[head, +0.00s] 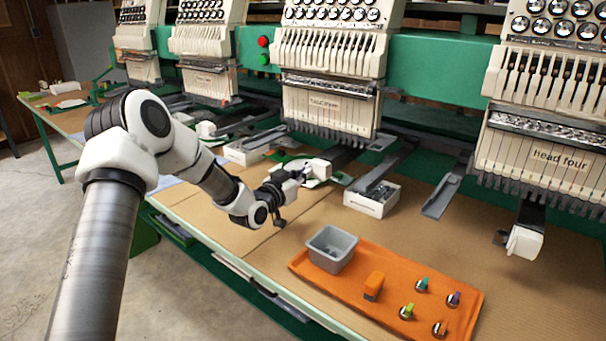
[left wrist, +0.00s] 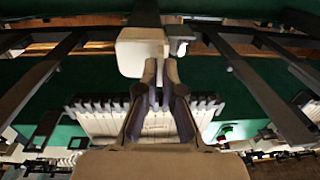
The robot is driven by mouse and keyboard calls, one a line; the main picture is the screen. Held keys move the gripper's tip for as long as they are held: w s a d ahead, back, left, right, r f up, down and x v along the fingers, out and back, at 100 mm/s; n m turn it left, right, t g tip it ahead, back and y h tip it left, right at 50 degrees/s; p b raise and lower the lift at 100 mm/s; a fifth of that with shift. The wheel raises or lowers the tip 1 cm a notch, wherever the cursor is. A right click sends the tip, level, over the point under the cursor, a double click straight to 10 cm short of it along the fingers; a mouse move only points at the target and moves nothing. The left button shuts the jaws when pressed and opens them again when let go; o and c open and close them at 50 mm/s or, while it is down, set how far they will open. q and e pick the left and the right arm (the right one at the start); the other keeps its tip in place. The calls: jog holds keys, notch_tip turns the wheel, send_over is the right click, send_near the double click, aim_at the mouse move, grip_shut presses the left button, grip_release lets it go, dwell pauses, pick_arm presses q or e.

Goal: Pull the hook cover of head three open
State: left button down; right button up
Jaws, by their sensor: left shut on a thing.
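Head three (head: 325,105) is the embroidery head in the middle of the head view, with a white needle case and a row of needles below it. Its hook cover (head: 318,168) is a small white block at the front end of the arm under that head. In the left wrist view the hook cover (left wrist: 138,54) is close in front of my fingers. My left gripper (head: 297,176) is at the cover, reaching from the left; its fingers (left wrist: 160,75) are shut on the cover's lower edge. They hide part of the contact. My right gripper is not in view.
An orange mat (head: 437,292) on the table holds a grey bin (head: 333,249), an orange block (head: 374,285) and several small metal pieces with coloured tops. A white box (head: 372,198) stands right of the cover. Head four (head: 556,157) has a similar white cover (head: 525,242).

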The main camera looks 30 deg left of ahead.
pick_arm(q)
jog(key=shift+s+d+n+g+y+b, duration=0.25)
jog(key=shift+d+n+y, duration=0.5)
jog(key=shift+y, duration=0.6)
jog(key=shift+s+d+n+g+y+b, duration=0.15)
jog(key=shift+s+d+n+g+y, duration=0.3)
jog(key=shift+n+y, duration=0.8)
jog(key=shift+s+d+n+g+y+b, duration=0.15)
jog(key=shift+d+n+y, duration=0.55)
jog(key=shift+y, duration=0.8)
jog(key=c, duration=1.3)
grip_release()
notch_tip(320, 180, up, 10)
send_over(314, 170)
jog(key=v, duration=0.5)
jog(key=shift+s+d, duration=0.1)
